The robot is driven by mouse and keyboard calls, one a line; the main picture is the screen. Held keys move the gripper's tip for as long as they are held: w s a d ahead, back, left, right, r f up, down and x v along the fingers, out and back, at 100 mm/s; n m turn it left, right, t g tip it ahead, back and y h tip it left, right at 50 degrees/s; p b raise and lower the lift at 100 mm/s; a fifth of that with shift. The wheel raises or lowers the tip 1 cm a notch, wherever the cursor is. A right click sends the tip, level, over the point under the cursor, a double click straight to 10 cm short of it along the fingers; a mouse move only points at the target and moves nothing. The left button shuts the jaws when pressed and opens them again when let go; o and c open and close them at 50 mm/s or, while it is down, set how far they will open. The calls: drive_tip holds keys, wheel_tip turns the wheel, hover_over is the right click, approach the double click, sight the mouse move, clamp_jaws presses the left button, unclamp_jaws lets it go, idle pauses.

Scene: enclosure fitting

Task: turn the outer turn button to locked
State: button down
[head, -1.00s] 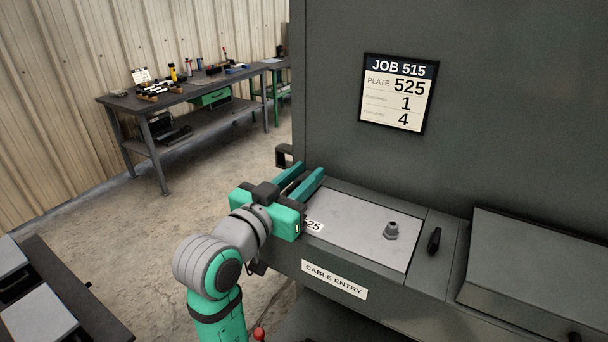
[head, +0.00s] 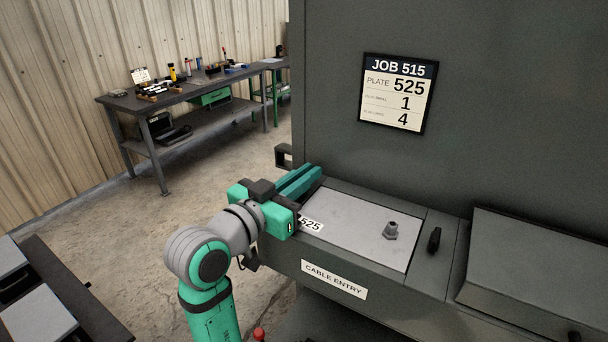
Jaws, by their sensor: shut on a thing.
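My gripper (head: 308,174) is at the left end of the grey cable entry plate (head: 352,229), its teal fingers drawn close together. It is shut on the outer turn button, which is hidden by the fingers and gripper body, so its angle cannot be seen. The other turn button (head: 434,240), a black knob, stands on the ledge just right of the plate, clear of my gripper. The plate lies in its opening, bears a "525" label (head: 311,225) and carries a grey metal fitting (head: 391,231).
A "CABLE ENTRY" sign (head: 334,280) is on the cabinet's front face. A job card (head: 399,94) hangs on the tall panel behind. A sloped grey box (head: 540,270) stands at right. A workbench (head: 180,92) is far left, with open floor before it.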

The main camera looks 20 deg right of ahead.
sight(310, 206)
drive_tip(key=m+g+h, duration=0.1)
drive_tip(key=m+g, duration=0.1)
drive_tip(key=g, duration=0.1)
drive_tip(key=s+m+g+h, duration=0.1)
drive_tip(key=m+g, duration=0.1)
drive_tip(key=g, duration=0.1)
drive_tip(key=shift+s+d+h, duration=0.1)
drive_tip(key=shift+d+h, duration=0.1)
drive_tip(key=shift+h, duration=0.1)
drive_tip(key=m+g, duration=0.2)
drive_tip(key=g, duration=0.1)
drive_tip(key=s+m+g, duration=0.1)
drive_tip(key=m+g, duration=0.1)
drive_tip(key=g, duration=0.1)
drive_tip(key=s+m+g, duration=0.1)
drive_tip(key=g, duration=0.1)
drive_tip(key=shift+r+m+g, duration=0.1)
drive_tip(key=shift+m+g, duration=0.3)
drive_tip(key=m+g+y, duration=0.2)
drive_tip(key=g, duration=0.1)
drive_tip(key=s+m+g+y, duration=0.1)
drive_tip(key=g, duration=0.1)
drive_tip(key=shift+a+m, duration=0.3)
drive_tip(key=shift+s+a+m+g+y, duration=0.2)
drive_tip(key=shift+m+g+y, duration=0.65)
drive_tip(key=shift+g, duration=0.1)
drive_tip(key=shift+s+a+m+g+y, duration=0.2)
drive_tip(key=shift+m+g+y, duration=0.55)
drive_tip(key=shift+g+y, duration=0.4)
